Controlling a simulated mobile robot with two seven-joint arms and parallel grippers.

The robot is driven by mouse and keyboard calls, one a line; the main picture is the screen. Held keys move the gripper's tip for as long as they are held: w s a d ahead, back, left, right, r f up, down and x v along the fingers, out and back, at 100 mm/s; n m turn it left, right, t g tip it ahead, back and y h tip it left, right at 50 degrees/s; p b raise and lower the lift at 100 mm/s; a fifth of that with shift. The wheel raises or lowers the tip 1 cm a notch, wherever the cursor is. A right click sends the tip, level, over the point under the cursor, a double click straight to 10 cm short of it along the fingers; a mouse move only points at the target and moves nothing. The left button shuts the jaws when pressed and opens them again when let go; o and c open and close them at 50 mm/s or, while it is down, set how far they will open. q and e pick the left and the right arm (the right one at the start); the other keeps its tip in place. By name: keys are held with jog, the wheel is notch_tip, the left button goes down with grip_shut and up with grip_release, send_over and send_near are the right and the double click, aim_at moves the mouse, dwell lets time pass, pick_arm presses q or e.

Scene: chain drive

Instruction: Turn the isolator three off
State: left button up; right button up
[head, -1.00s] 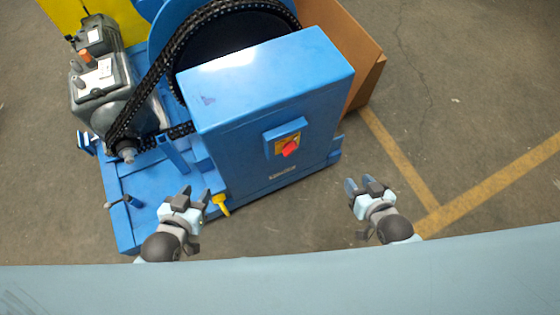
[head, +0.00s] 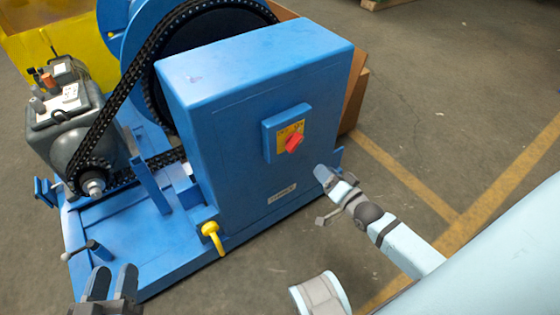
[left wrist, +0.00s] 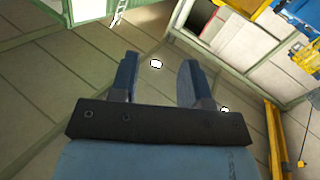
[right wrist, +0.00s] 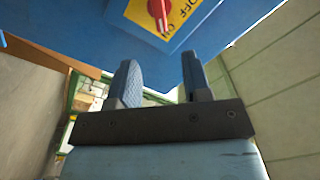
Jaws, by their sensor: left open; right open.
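The isolator (head: 287,133) is a blue box with a yellow plate and a red rotary knob (head: 294,143) on the front of the blue housing (head: 240,150). In the right wrist view the red knob (right wrist: 158,10) shows at the top, beside the words OFF and ON, with its pointer end towards ON. My right gripper (head: 322,178) is open and empty, just below and right of the isolator, apart from it; its fingers (right wrist: 160,82) point towards the housing. My left gripper (head: 110,280) is open and empty at the lower left, with its fingers also in the left wrist view (left wrist: 157,80).
A chain (head: 128,80) runs around a large wheel and a small sprocket beside a grey motor (head: 72,125). A yellow handle (head: 212,236) stands out from the base at the front. A brown panel is behind the housing. The floor at right is clear.

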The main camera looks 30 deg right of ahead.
aim_at(298, 145)
jog(key=w, duration=0.3)
jog(key=w+b, duration=0.1)
jog(key=w, duration=0.1)
jog(key=w+b, duration=0.1)
jog(key=w, duration=0.2)
jog(key=shift+w+a+f, duration=0.1)
jog(key=shift+w+a, duration=0.15)
jog(key=shift+w, duration=0.05)
jog(key=w+b, duration=0.1)
jog(key=w, duration=0.3)
jog(key=shift+a, duration=0.15)
pick_arm(q)
jog(key=shift+s+d+r+t+h+b, duration=0.1)
jog(key=shift+d+r+t+h+b, duration=0.3)
jog(key=shift+d+r+h, duration=0.5)
pick_arm(e)
jog(key=shift+w+a, duration=0.1)
jog(key=shift+w, duration=0.5)
pick_arm(q)
jog(key=shift+a, duration=0.1)
pick_arm(e)
grip_shut()
